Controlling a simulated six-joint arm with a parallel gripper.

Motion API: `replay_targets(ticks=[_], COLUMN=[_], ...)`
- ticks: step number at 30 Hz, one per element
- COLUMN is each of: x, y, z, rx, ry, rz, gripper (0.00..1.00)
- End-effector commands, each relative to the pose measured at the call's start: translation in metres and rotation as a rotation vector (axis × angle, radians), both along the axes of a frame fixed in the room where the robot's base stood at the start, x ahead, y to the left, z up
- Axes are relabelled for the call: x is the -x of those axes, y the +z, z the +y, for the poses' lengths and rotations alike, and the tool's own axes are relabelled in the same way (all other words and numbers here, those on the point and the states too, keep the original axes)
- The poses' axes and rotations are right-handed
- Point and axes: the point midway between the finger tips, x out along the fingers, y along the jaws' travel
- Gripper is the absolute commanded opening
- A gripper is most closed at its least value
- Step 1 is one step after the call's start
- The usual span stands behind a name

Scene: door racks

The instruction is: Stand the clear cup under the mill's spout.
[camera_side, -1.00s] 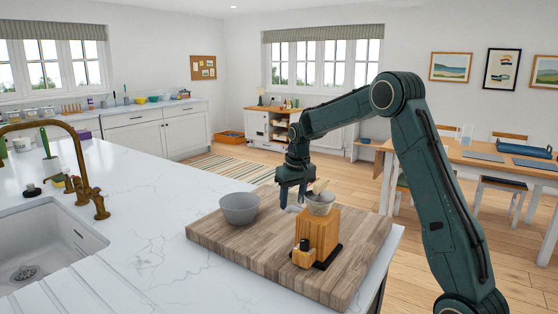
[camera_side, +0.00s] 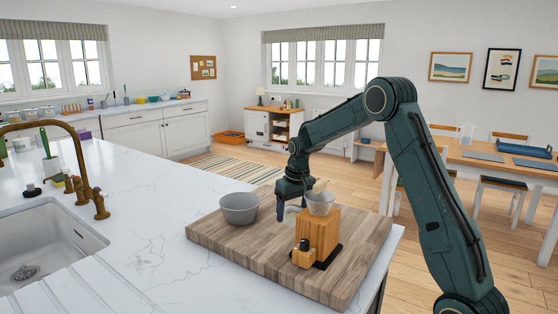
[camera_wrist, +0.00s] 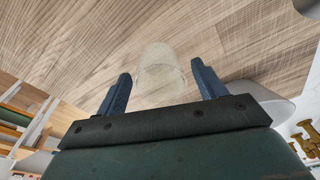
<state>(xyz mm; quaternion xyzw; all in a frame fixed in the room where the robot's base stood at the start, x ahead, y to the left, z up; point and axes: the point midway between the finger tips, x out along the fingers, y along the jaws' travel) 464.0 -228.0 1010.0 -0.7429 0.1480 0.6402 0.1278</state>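The clear cup (camera_wrist: 160,72) stands on the wooden board between and just beyond my finger tips in the wrist view, with a gap on each side. In the side view the cup is hard to make out near my fingers. My gripper (camera_side: 291,208) is open and low over the board, fingers pointing down; both blue fingers show apart in the wrist view (camera_wrist: 161,82). The mill (camera_side: 318,234) is a wooden block with a clear hopper on top and a black base, just to the right of my gripper. I cannot make out its spout.
A grey bowl (camera_side: 239,208) stands on the board left of my gripper; a pale rounded shape (camera_wrist: 262,98) beside the right finger looks like it. The board (camera_side: 225,240) has free room at its front left. A sink (camera_side: 45,245) lies far left.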

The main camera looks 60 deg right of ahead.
Motion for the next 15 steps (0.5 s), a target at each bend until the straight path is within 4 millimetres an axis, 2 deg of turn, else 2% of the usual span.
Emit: replay_targets(ticks=[8,15], x=[0.0,0.001], y=[0.002,0.017], z=[0.0,0.001], rx=[0.0,0.001], ry=[0.0,0.0], rz=[-0.001,-0.003], gripper=[0.7,0.7])
